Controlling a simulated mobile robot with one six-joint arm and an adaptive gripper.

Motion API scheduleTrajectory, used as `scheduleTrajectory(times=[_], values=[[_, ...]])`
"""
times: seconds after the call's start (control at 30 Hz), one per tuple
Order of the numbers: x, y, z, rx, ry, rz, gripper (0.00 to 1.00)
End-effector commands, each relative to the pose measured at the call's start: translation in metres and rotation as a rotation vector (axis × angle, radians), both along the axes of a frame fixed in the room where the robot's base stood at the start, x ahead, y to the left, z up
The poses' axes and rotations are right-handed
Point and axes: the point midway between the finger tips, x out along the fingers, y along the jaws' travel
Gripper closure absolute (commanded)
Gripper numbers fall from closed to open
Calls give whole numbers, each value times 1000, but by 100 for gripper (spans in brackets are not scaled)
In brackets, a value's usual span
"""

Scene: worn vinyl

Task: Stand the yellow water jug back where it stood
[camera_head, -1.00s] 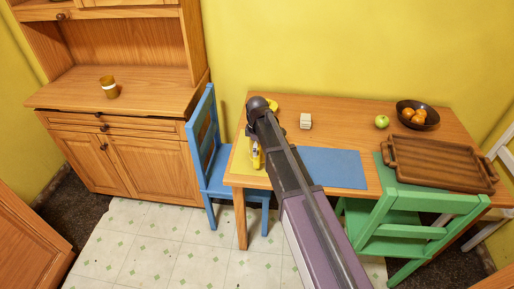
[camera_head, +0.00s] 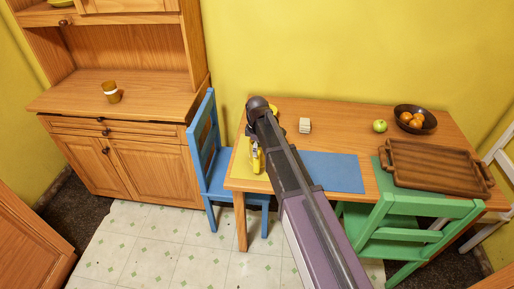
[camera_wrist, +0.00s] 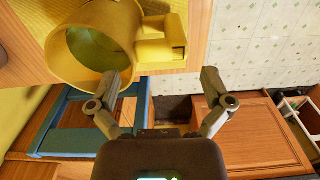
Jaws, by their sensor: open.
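The yellow water jug (camera_wrist: 78,50) fills the upper left of the wrist view, its round open mouth towards the camera and its blocky handle (camera_wrist: 165,45) pointing right. It appears to stand upright on the yellow mat (camera_wrist: 25,15) near the table's edge. My gripper (camera_wrist: 164,82) is open, one finger on each side of the handle's line, with the handle just beyond the fingertips. I see no grip on it. In the head view, a little of the jug (camera_head: 256,160) shows at the table's left end; my arm hides the rest and my gripper.
A blue chair (camera_head: 207,140) stands close on the left, a green chair (camera_head: 410,225) in front.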

Motion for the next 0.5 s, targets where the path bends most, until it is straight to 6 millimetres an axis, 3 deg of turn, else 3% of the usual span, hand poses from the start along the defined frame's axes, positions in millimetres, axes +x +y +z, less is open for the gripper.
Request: scheduleTrajectory(times=[0.5], values=[[0, 0, 16, 0, 0, 0, 0]])
